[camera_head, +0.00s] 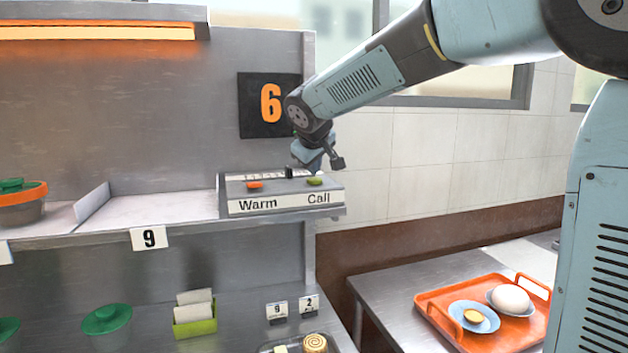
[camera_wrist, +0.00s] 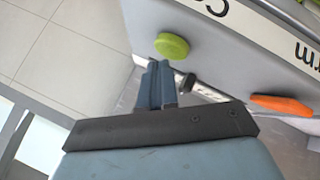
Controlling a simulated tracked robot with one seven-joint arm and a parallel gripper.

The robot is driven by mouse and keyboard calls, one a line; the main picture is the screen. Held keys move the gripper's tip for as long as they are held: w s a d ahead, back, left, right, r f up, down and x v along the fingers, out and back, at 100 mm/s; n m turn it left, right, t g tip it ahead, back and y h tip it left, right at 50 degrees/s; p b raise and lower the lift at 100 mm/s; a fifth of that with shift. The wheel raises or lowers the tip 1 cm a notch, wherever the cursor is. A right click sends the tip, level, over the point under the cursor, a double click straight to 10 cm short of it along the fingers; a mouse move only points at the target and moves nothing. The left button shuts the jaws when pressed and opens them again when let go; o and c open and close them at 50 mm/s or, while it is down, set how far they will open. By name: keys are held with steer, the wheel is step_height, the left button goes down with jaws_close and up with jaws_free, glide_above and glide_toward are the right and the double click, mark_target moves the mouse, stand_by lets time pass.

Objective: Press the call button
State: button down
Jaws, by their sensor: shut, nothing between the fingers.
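The call button is a green round button (camera_head: 315,181) on top of a grey control box (camera_head: 285,204), above the word "Call". It also shows in the wrist view (camera_wrist: 172,46), just beyond my fingertips. An orange button (camera_head: 255,185) sits to its left above the word "Warm"; it shows at the right of the wrist view (camera_wrist: 282,105). My gripper (camera_head: 313,166) is shut and empty, its tip pointing down close over the green button.
A dark knob and scale stand on the box between and behind the buttons. The box sits at the right end of a metal shelf (camera_head: 160,208), by a back panel with a black "6" sign (camera_head: 268,105). An orange tray (camera_head: 480,338) with dishes lies on a lower table, right.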

mark_target(313, 180)
steer(key=shift+r, duration=3)
